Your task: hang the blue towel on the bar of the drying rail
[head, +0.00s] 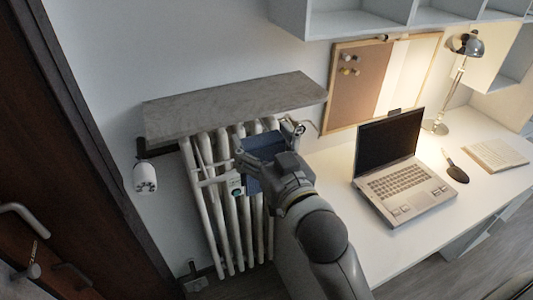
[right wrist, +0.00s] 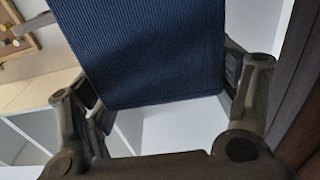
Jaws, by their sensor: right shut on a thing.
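The blue towel (head: 262,143) is in my right gripper (head: 262,166), in front of the radiator and just below the grey shelf. In the right wrist view the towel (right wrist: 145,50) fills the upper middle as a ribbed dark blue sheet between the two fingers of the gripper (right wrist: 165,82). A pale bar (head: 212,180), apparently part of the drying rail, shows at the radiator's front, left of the gripper. The towel and my gripper hide the rest of it, and I cannot tell whether the towel touches it. My left gripper is not in view.
The white radiator (head: 222,235) stands against the wall under the grey shelf (head: 235,106). A white cylinder (head: 145,177) sticks out at its left. To the right, the white desk (head: 345,215) holds an open laptop (head: 395,180), a lamp (head: 466,46) and a notebook (head: 497,154).

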